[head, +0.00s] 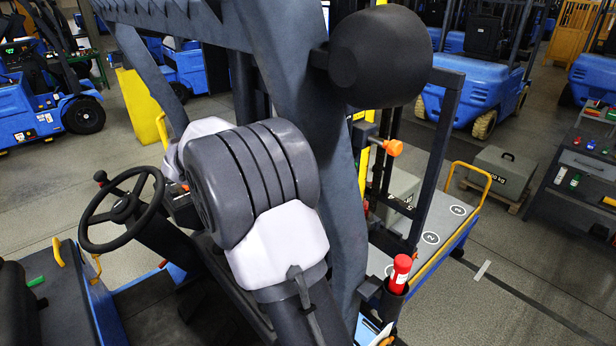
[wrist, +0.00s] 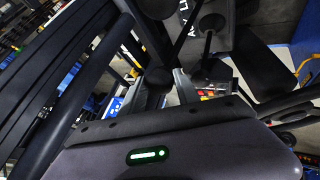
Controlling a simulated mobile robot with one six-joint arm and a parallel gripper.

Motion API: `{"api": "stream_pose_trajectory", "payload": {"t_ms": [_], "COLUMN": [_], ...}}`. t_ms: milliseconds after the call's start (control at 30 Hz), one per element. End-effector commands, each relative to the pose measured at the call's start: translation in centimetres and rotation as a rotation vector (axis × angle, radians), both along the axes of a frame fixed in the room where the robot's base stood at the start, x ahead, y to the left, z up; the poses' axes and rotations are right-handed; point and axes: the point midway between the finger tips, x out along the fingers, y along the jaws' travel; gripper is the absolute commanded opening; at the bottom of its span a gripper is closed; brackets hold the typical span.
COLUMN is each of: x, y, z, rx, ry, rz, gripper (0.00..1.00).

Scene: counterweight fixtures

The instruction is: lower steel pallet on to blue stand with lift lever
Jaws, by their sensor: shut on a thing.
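My gripper (wrist: 160,92) shows in the wrist view, its pale fingers closed around a black round lever knob (wrist: 158,75). I cannot tell from the picture whether this is the lift lever. In the head view my own arm hides the gripper and the levers. A low platform with a grey top, numbered circles, a blue side and a yellow rail (head: 430,238) stands right of centre, beyond the forklift mast; it may be the blue stand. A grey block (head: 402,188) shows partly behind the mast. I cannot make out the steel pallet; my arm and the mast block much there.
A black steering wheel (head: 122,210) is at left. More black knobs (wrist: 213,22) stand close to my gripper in the wrist view. A grey weight (head: 500,172) sits on a wooden pallet at right.

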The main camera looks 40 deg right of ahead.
Motion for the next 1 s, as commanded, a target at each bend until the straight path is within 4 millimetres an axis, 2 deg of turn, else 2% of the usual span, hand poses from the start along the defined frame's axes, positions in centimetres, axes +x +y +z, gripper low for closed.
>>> {"api": "stream_pose_trajectory", "payload": {"t_ms": [533,767,1000], "x": [0.1,0.1,0.1], "y": [0.1,3.0,3.1], "z": [0.1,0.1,0.3], "rx": [-0.002,-0.002,0.000], "ry": [-0.003,-0.004,-0.002], "rz": [0.001,0.003,0.001], "gripper": [0.15,0.15,0.15]}}
